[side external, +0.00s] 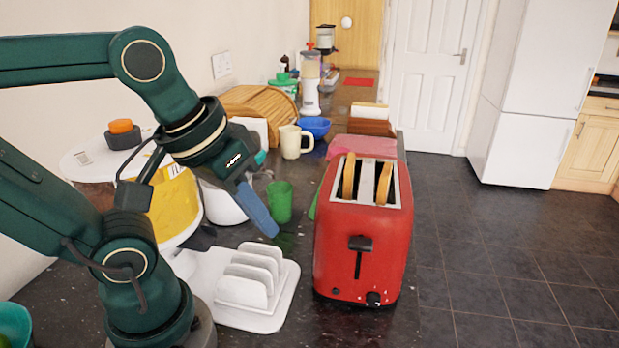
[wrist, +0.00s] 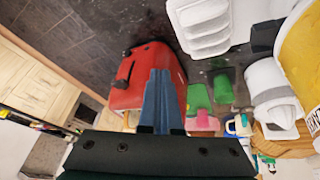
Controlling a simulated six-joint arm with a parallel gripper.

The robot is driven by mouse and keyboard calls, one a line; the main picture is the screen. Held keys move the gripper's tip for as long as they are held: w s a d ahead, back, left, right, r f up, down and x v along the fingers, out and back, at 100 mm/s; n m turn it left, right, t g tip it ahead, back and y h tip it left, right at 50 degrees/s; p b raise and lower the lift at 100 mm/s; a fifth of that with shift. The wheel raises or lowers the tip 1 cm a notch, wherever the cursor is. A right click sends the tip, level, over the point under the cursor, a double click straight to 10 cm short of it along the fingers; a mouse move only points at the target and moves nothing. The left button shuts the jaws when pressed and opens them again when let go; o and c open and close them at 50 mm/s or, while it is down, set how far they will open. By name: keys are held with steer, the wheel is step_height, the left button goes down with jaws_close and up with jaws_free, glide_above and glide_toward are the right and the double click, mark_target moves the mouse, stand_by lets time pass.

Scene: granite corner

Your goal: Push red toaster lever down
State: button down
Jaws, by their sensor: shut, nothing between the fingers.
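The red toaster (side external: 335,262) stands on the dark granite counter, right of my gripper in the side view. Two slices of bread (side external: 383,184) stick up from its slots. Its black lever (side external: 360,243) is near the top of the vertical slot on the front face. The toaster also shows in the wrist view (wrist: 150,75), with the dark lever (wrist: 124,70) at its left. My gripper (side external: 262,218) is shut and empty, its blue fingers pointing down and right, left of the toaster and apart from it in the side view. In the wrist view the fingers (wrist: 160,95) overlap the toaster.
A white toast rack (side external: 246,285) stands on a white board below my gripper. A green cup (side external: 279,201), a cream mug (side external: 291,142) and a blue bowl (side external: 315,126) stand behind. The counter's right edge runs close beside the toaster. A small strip in front is clear.

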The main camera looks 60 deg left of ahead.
steer(key=w+d+r+n+g, duration=0.2)
steer(key=w+r+n, duration=0.3)
steer(key=r, duration=0.2)
steer(key=n+g, duration=0.1)
steer(key=g, duration=0.1)
glide_toward(361, 244)
steer(key=shift+d+r+y, duration=0.3)
steer(key=shift+d+y, duration=0.1)
steer(key=shift+w+a+f, duration=0.15)
steer(key=shift+f, duration=1.6)
steer(key=shift+w+a+f, duration=0.1)
steer(key=shift+w+f, duration=0.05)
steer(key=shift+f, duration=1.6)
